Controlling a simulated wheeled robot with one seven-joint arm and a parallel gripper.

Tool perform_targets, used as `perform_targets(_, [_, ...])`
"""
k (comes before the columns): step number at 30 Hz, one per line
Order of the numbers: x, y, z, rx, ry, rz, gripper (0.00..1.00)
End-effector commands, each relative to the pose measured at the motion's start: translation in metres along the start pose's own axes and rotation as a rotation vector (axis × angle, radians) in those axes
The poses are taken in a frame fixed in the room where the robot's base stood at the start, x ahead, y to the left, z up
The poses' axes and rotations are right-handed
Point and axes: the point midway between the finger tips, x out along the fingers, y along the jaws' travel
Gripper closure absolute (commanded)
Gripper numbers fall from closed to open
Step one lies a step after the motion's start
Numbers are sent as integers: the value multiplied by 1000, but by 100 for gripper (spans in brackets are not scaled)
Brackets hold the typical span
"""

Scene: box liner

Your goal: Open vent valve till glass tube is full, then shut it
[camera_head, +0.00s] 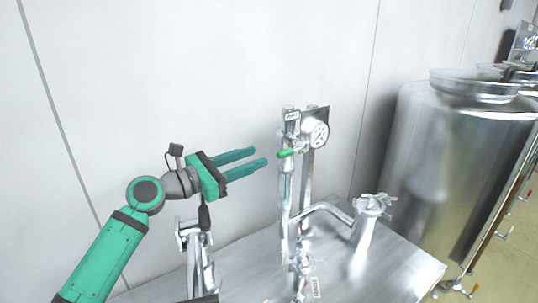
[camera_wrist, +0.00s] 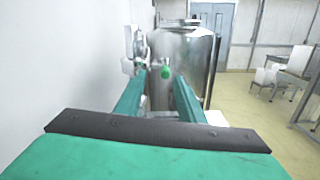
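The vent valve's green handle (camera_head: 287,153) sits near the top of a vertical steel pipe, below a small tag and beside a round gauge. The glass tube (camera_head: 286,190) runs down under the handle; it looks pale bluish, and its liquid level is too small to tell. My gripper (camera_head: 259,157) is open and empty, its two green fingers pointing right toward the handle, with a short gap left of it. In the wrist view the green handle (camera_wrist: 165,73) shows beyond the fingertips (camera_wrist: 163,85), roughly between them.
The round gauge (camera_head: 316,133) is mounted right of the pipe. A steel table (camera_head: 375,265) carries the pipework and a capped fitting (camera_head: 370,210). A large steel tank (camera_head: 455,150) stands at right. A white wall is close behind my arm.

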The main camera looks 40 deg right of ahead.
Motion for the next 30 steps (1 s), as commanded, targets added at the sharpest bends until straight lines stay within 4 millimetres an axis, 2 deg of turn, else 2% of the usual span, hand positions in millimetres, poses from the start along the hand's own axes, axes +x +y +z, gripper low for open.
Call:
perform_targets(3, [14,-12,-8,30,29,-31,64])
perform_targets(8, [30,-12,-10,34,33,-32,64])
perform_targets(15, [69,-16,-10,33,30,-37,64])
perform_targets(18, [79,-16,-11,32,30,-37,64])
perform_targets(30, [82,-11,-11,32,31,-24,64])
